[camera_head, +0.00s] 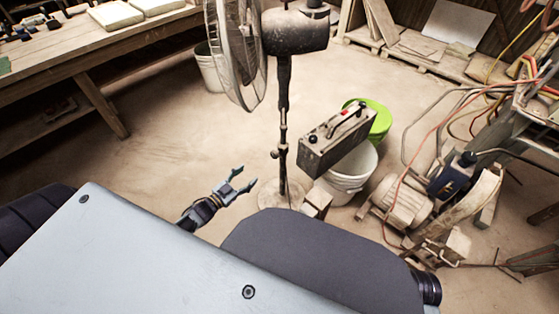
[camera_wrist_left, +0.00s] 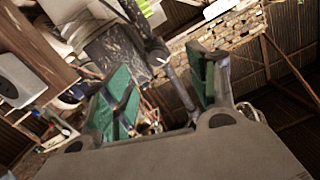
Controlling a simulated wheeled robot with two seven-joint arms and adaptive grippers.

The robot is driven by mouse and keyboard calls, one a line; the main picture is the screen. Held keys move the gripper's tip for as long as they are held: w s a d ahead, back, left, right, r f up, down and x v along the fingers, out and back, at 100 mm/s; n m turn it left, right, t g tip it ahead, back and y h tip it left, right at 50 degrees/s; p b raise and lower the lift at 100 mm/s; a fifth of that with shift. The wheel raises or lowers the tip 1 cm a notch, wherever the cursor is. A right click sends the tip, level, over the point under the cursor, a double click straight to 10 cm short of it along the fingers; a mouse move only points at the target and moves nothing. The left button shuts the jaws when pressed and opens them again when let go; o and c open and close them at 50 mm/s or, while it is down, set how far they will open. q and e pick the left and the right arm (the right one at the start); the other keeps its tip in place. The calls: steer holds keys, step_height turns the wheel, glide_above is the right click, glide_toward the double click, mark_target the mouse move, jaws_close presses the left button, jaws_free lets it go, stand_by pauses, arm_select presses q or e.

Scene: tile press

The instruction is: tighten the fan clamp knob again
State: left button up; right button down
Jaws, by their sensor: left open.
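The pedestal fan's pole (camera_head: 284,95) rises from a round base (camera_head: 281,196) on the floor. A small clamp knob (camera_head: 275,154) sticks out from the left side of the pole, at a collar partway down. My left gripper (camera_head: 247,175) is open and empty, to the left of the pole and a little below the knob, apart from both. In the left wrist view, its green-padded fingers (camera_wrist_left: 160,68) are spread, and the fan pole (camera_wrist_left: 178,85) shows beyond them, slanting across the gap. The knob is hard to make out there. My right gripper is out of view.
The fan head (camera_head: 296,32) hangs above. A grey case (camera_head: 336,145), a white bucket (camera_head: 352,171) and a green bucket (camera_head: 379,121) stand right of the pole. A motor machine (camera_head: 410,205) is farther right. A workbench (camera_head: 80,50) is at upper left; floor left of the pole is clear.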

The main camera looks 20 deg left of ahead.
mark_target(273, 156)
arm_select(q)
steer(key=shift+w+d+r+m+h+b, duration=0.35)
steer(key=shift+d+r, duration=0.2)
steer(key=shift+d, duration=0.25)
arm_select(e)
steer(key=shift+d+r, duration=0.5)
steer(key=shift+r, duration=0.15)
arm_select(q)
steer(key=shift+w, duration=0.15)
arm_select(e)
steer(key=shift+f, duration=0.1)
